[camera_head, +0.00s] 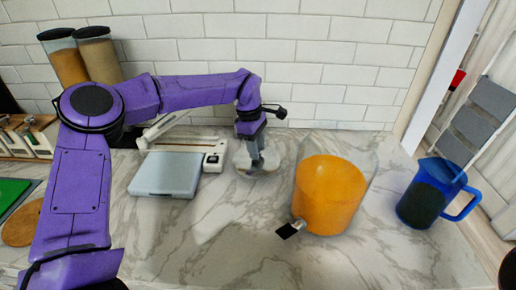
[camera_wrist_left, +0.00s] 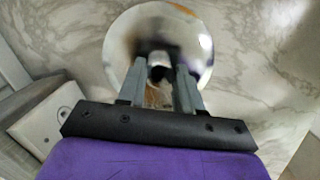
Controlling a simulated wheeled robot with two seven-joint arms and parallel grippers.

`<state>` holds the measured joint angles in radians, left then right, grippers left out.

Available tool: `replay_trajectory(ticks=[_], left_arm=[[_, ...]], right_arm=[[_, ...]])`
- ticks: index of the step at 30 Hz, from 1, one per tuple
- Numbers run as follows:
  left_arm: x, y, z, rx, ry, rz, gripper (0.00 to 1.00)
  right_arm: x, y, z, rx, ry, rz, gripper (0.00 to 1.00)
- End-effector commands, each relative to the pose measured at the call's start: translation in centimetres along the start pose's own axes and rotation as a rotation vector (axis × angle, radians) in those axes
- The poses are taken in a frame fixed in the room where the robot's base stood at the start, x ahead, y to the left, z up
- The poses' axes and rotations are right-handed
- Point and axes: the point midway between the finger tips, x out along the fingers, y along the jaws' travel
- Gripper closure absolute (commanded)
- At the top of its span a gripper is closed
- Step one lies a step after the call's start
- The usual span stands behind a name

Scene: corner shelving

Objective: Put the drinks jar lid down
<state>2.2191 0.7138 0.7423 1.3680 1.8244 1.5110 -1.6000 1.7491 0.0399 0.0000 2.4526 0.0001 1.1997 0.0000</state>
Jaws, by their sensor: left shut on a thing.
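The drinks jar (camera_head: 328,196) is a clear container of orange drink with a black tap at its lower front, standing on the marble counter. My left gripper (camera_head: 257,166) is just left of the jar, pointing down. It is shut on the drinks jar lid (camera_head: 243,168), a round, clear disc low over or on the counter. In the left wrist view, the lid (camera_wrist_left: 120,50) shows as a shiny disc with a dark knob between the fingers of my left gripper (camera_wrist_left: 168,82). I cannot tell whether the lid touches the counter. My right gripper is not in view.
A grey scale (camera_head: 166,174) with a white body (camera_head: 213,154) stands left of the lid. A blue jug (camera_head: 425,196) stands right of the jar. Two tall canisters (camera_head: 98,55) are at the back left. The front middle counter (camera_head: 225,245) is clear.

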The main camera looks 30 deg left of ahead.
Motion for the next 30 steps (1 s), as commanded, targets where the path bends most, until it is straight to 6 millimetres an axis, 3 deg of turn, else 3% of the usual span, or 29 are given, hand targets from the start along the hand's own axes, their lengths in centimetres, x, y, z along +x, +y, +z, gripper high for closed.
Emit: replay_trajectory(ticks=[3,8,9,10,11,23,26,30], left_arm=[[1.4,0.5,-0.1,0.0,0.002,-0.009,1.0],[1.6,0.7,-0.1,-0.001,0.003,-0.011,1.0],[1.7,0.7,-0.2,-0.001,0.003,-0.012,0.52],[1.7,0.7,-0.2,-0.001,0.003,-0.012,0.43],[1.7,0.7,-0.2,-0.001,0.003,-0.013,0.4],[1.3,0.7,-0.1,-0.001,0.002,-0.01,0.4],[0.1,0.8,-0.1,-0.001,0.002,-0.008,0.4],[-3.4,0.9,-0.1,-0.001,0.002,-0.005,0.4]], right_arm=[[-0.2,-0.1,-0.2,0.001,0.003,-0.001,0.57],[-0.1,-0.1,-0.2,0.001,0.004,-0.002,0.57],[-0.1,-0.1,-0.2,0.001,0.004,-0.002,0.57],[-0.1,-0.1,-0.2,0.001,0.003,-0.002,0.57],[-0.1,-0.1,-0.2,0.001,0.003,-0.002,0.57],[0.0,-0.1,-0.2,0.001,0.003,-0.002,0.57],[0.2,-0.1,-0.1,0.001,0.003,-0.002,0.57],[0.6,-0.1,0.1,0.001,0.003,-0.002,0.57]])
